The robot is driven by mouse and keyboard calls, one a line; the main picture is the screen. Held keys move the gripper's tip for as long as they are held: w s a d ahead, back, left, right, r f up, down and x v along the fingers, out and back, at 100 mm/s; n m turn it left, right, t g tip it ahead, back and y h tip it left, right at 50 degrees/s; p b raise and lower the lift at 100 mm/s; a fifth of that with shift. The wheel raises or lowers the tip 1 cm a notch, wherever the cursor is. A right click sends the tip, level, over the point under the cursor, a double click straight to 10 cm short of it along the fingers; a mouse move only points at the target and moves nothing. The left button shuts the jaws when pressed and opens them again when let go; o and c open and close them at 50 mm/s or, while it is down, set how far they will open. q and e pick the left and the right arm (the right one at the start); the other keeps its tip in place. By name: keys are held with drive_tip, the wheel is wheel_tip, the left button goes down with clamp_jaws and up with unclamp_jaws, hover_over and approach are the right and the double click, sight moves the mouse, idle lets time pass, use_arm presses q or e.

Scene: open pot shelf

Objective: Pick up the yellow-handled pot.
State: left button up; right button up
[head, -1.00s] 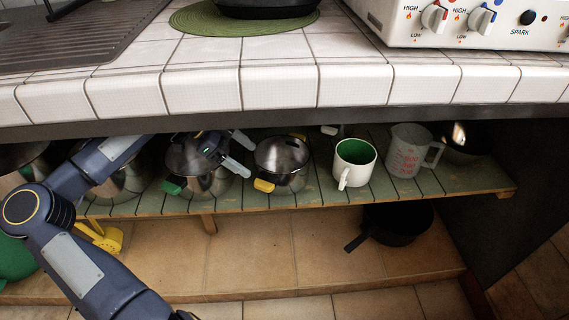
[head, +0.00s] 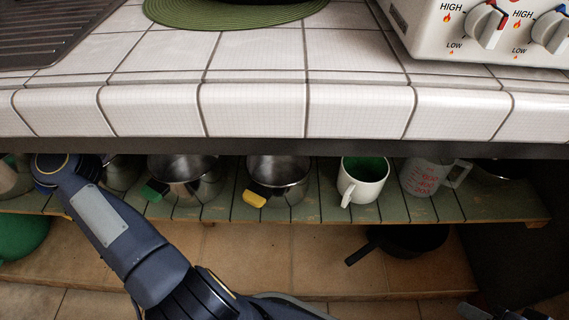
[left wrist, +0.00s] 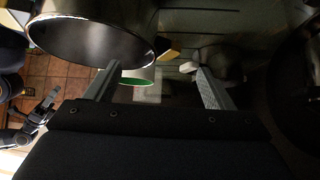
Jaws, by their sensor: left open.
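The yellow-handled pot (head: 290,172) stands upright on the green slatted shelf under the counter, its yellow handle (head: 255,199) pointing to the front left. My left arm crosses the lower left of the head view, and its gripper is out of that view. In the left wrist view my left gripper (left wrist: 161,85) is open, with nothing between its fingertips.
A green-handled pot (head: 190,175) stands left of the yellow-handled one. A white mug with green inside (head: 362,182) and a clear measuring jug (head: 425,177) stand to the right. A black pan (head: 405,242) sits below the shelf. The tiled counter edge (head: 250,110) overhangs the shelf.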

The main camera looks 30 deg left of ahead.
use_arm(q)
drive_tip(key=b+x, duration=0.4)
drive_tip(key=x, duration=0.2)
drive_tip(key=shift+w+d+f, duration=0.15)
drive_tip(key=shift+w+f, duration=0.1)
drive_tip(key=shift+f, duration=0.1)
drive_tip(key=shift+w+d+f, duration=0.15)
drive_tip(key=shift+d+f, duration=0.05)
drive_tip(key=shift+d, duration=0.1)
drive_tip(key=shift+r, duration=0.1)
drive_tip(key=c, duration=1.6)
